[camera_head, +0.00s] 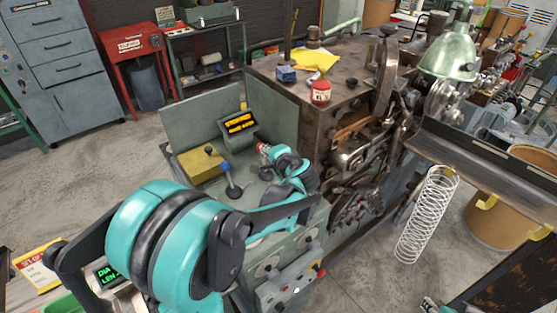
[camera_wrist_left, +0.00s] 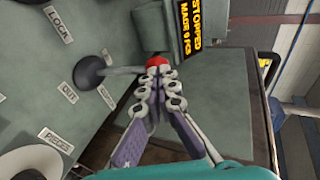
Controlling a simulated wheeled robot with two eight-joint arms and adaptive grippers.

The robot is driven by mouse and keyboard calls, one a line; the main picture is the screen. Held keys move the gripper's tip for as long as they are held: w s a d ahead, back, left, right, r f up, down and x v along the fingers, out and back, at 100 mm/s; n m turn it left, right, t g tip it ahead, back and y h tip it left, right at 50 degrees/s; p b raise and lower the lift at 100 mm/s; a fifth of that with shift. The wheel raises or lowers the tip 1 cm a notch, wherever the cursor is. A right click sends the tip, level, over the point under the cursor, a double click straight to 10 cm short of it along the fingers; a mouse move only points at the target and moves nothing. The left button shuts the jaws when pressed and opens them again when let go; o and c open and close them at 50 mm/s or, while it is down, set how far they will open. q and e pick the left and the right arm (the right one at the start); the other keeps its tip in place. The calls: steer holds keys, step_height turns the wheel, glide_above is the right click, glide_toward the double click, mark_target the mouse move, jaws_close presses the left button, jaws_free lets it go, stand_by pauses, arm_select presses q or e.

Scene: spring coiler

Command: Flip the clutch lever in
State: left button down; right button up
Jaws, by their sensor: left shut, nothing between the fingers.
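The clutch lever shows in the left wrist view as a dark round pivot (camera_wrist_left: 89,72) with a thin rod running right to a red knob (camera_wrist_left: 157,60). The rod lies roughly sideways across the grey panel (camera_wrist_left: 30,75). My left gripper (camera_wrist_left: 156,72) is shut and empty, its fingertips right at the red knob, overlapping its lower edge. Whether they touch it cannot be told. In the head view my left gripper (camera_head: 266,151) hides most of the lever. My right gripper is not in view.
A display box (camera_head: 240,122) stands just behind my left gripper. A lever with a blue knob (camera_head: 225,167) and a yellow box (camera_head: 202,164) are to its left. The coiling machine (camera_head: 345,120) is to the right, with a hanging spring (camera_head: 428,215).

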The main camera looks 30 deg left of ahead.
arm_select(q)
steer(key=shift+w+a+h+p, duration=0.15)
steer(key=shift+w+a, duration=0.1)
steer(key=shift+a, duration=0.25)
steer(key=shift+w+a+h+p, duration=0.15)
steer(key=shift+w+a, duration=0.05)
steer(key=shift+a, duration=0.3)
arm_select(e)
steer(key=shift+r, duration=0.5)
arm_select(q)
steer(key=shift+r, duration=0.15)
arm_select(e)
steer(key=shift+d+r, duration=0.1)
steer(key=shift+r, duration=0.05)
